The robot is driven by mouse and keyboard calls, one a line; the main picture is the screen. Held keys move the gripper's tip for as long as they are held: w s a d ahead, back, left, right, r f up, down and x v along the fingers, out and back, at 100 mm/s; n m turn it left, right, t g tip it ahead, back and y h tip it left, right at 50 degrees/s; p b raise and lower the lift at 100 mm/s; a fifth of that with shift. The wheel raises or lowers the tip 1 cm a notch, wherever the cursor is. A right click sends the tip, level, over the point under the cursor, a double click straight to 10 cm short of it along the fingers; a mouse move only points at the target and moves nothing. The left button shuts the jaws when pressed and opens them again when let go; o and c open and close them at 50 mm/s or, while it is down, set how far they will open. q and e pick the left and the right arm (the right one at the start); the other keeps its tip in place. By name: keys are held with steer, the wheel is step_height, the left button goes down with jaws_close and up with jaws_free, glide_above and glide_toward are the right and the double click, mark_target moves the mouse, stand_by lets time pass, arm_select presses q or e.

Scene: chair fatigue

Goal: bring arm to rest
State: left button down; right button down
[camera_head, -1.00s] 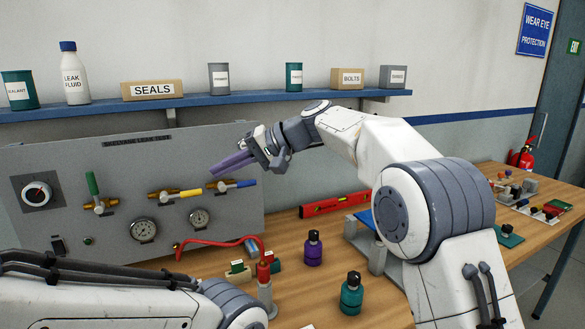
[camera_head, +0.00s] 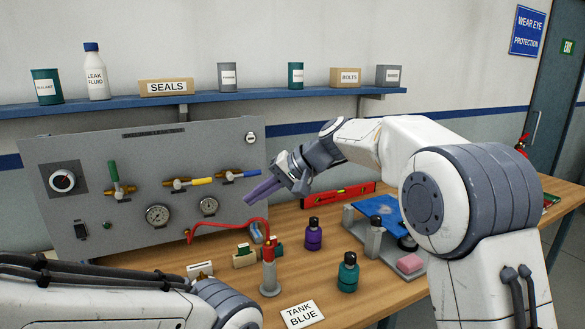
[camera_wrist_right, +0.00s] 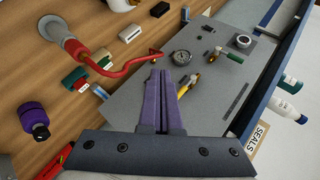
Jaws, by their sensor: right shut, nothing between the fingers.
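My right arm reaches in from the right in the head view, and its gripper (camera_head: 264,190) with purple fingers is in the air in front of the right end of the grey gauge panel (camera_head: 120,207). The fingers are shut with nothing between them. In the right wrist view the closed fingers (camera_wrist_right: 161,80) point toward the panel's gauge and yellow valve handle, apart from them as far as I can tell. My left arm lies across the lower left of the head view; its gripper is outside the picture.
A red hose (camera_head: 225,224) runs from the panel to a red-topped post. A purple bottle (camera_head: 313,236), a teal bottle (camera_head: 348,274) and a "TANK BLUE" card (camera_head: 301,314) are on the wooden bench. A red level (camera_head: 338,195) lies behind. A shelf (camera_head: 220,97) holds containers above.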

steer(key=s+d+f+m+h, duration=0.1)
steer(key=s+d+f+h, duration=0.25)
steer(key=d+f, duration=0.4)
steer(key=s+d+f+m+h, duration=0.1)
steer(key=s+d+f+h, duration=0.1)
steer(key=s+d+f, duration=0.35)
steer(key=s+d+f+n+h, duration=0.2)
steer(key=s+d+f+h, duration=0.2)
steer(key=s+d+f, duration=0.8)
steer(key=s+a+r+n+g, duration=0.1)
steer(key=s+a+r+n, duration=0.2)
steer(key=s+a, duration=0.3)
steer(key=s+a+r+n+g, duration=0.1)
steer(key=s+a+r+n, duration=0.3)
steer(key=s, duration=0.5)
steer(key=shift+s+a+r+g+y, duration=0.3)
steer(key=shift+a+r+y, duration=0.1)
steer(key=shift+a, duration=0.55)
